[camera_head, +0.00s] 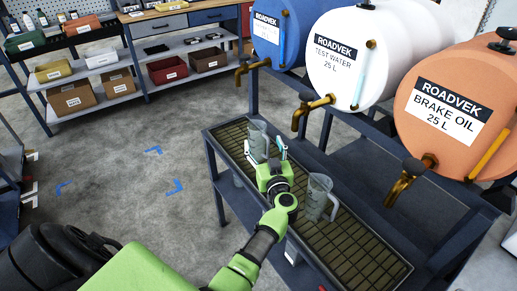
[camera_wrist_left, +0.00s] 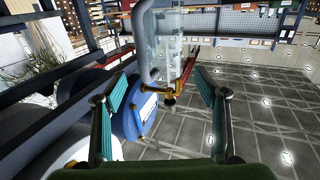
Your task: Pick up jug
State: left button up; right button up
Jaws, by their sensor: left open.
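A clear grey jug (camera_head: 257,136) stands on the drip grate (camera_head: 370,262) below the blue barrel's tap. My left gripper (camera_head: 265,149) is open just in front of it, with one finger towards each side. A second similar jug (camera_head: 318,197) stands on the grate to the right of my left wrist. My right gripper is not in view.
Blue (camera_head: 275,30), white (camera_head: 350,55) and orange (camera_head: 455,100) barrels with brass taps overhang the dark trolley's grate. A shelf with bins (camera_head: 168,70) stands at the back left. The grey floor (camera_head: 110,150) between is clear, with blue corner marks.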

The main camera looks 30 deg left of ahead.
aim_at(259, 135)
pick_arm(q)
jog(key=shift+b+x, duration=0.3)
jog(key=shift+x, duration=0.75)
jog(key=shift+w+a, duration=0.15)
jog(key=shift+w+a+b, duration=0.1)
jog(key=shift+a+b, duration=0.15)
jog(key=shift+b, duration=0.15)
jog(key=b+x, duration=0.2)
jog(key=x, duration=0.1)
jog(key=shift+a+b, duration=0.3)
jog(key=shift+b, duration=0.1)
jog(key=shift+w+a+r+b, duration=0.1)
jog(key=shift+w+a+b, duration=0.25)
jog(key=shift+a, duration=0.05)
jog(key=shift+r, duration=0.1)
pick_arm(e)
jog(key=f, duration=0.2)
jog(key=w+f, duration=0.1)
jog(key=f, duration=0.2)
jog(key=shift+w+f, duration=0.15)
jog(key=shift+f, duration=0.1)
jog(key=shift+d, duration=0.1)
pick_arm(q)
jog(key=c, duration=1.6)
